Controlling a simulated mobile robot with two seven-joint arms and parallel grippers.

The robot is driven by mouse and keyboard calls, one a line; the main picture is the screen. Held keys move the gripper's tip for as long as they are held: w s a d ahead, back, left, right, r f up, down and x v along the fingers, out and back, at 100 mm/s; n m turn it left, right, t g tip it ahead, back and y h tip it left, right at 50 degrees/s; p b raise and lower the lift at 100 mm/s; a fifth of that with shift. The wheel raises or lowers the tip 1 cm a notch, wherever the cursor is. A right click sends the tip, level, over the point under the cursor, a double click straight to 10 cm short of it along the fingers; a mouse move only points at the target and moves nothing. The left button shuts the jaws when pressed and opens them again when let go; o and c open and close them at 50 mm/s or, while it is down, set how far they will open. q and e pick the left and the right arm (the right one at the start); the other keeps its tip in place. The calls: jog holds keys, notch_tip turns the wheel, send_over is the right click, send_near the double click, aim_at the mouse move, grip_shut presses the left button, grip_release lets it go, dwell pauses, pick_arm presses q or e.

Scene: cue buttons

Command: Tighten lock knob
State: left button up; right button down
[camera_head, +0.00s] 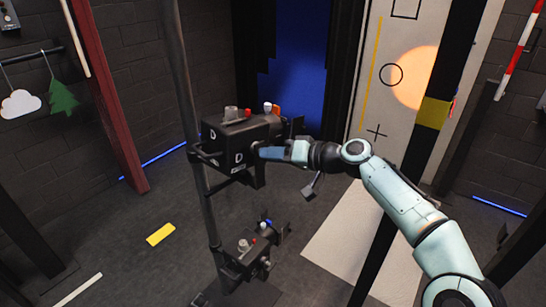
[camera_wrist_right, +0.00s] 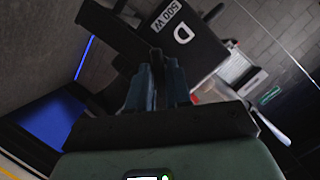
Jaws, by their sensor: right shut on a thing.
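A black lamp housing (camera_head: 232,140) marked with the letter D is mounted on a dark upright pole (camera_head: 190,110). In the right wrist view the lamp (camera_wrist_right: 193,40) shows its D and a "500 W" label. My right gripper (camera_head: 263,152) reaches in from the right to the lamp's side. Its blue fingers also show in the right wrist view (camera_wrist_right: 158,82). They are nearly together, shut on a small dark part at the lamp's side. That part looks like the lock knob, but the fingers mostly hide it. My left gripper is not in view.
A second, lower lamp (camera_head: 248,252) is on the same pole. Red, white and clear pieces (camera_head: 246,113) top the upper lamp. A dark post with a yellow band (camera_head: 433,112) stands at the right. A yellow strip (camera_head: 160,234) lies on the open floor at left.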

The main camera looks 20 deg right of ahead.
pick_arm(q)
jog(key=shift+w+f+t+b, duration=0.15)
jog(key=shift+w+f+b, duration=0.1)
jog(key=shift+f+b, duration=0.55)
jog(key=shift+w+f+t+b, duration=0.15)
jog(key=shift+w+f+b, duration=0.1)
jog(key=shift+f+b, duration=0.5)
pick_arm(e)
jog(key=shift+d+f+m+t+y, duration=0.15)
jog(key=shift+m+y, duration=0.45)
jog(key=shift+m, duration=0.65)
jog(key=shift+a+m+t+y, duration=0.1)
jog(key=shift+m+y, duration=0.5)
jog(key=shift+m, duration=0.6)
jog(key=shift+d+f+m+t+y, duration=0.15)
jog(key=shift+m+y, duration=0.45)
jog(key=shift+m, duration=0.65)
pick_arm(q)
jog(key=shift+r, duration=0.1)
pick_arm(e)
jog(key=shift+a, duration=0.1)
jog(key=c, duration=1.2)
grip_release()
jog(key=shift+o, duration=0.2)
pick_arm(q)
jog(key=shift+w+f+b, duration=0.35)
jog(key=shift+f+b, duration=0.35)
jog(key=shift+b, duration=0.35)
pick_arm(e)
jog(key=v, duration=0.7)
